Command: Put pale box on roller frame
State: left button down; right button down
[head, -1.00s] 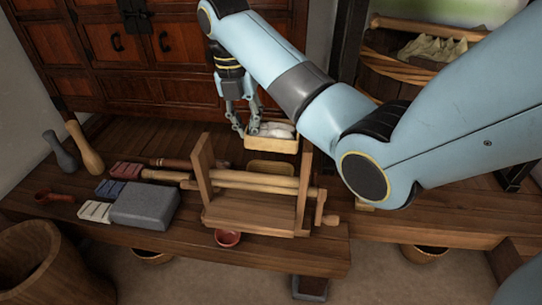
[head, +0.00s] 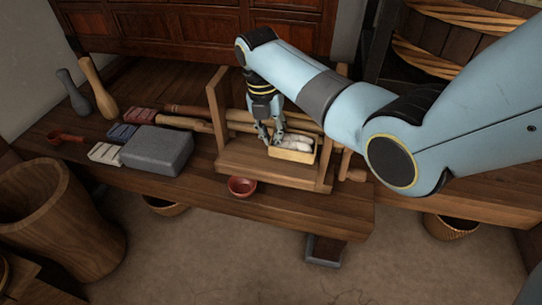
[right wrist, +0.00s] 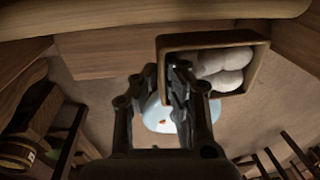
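The pale box (head: 292,156) is a small open box of light wood with white rounded things inside. It appears over the front board of the roller frame (head: 262,172), between its two uprights. I cannot tell whether it touches the board. My right gripper (head: 270,140) is shut on the box's left wall. In the right wrist view, the gripper (right wrist: 180,72) pinches the wall of the box (right wrist: 208,40), and several white lumps show inside. The roller frame has two upright side boards and light wooden rollers behind the box. My left gripper is not in view.
A grey block (head: 157,150), small coloured blocks and wooden pins (head: 98,88) stand left on the bench. A red bowl (head: 242,186) sits in front of the frame. A wooden tub (head: 60,215) stands on the floor at left. The bench's front edge is close.

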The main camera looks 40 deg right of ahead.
aim_at(273, 160)
notch_tip(273, 160, down, 5)
jog(key=shift+f+b, duration=0.15)
jog(key=shift+b, duration=0.8)
jog(key=c, duration=1.5)
grip_release()
jog(key=r+p, duration=0.1)
jog(key=r, duration=0.3)
jog(key=r+p, duration=0.2)
jog(key=r, duration=0.2)
jog(key=w+a+r+p, duration=0.1)
jog(key=r, duration=0.3)
jog(key=shift+r, duration=0.1)
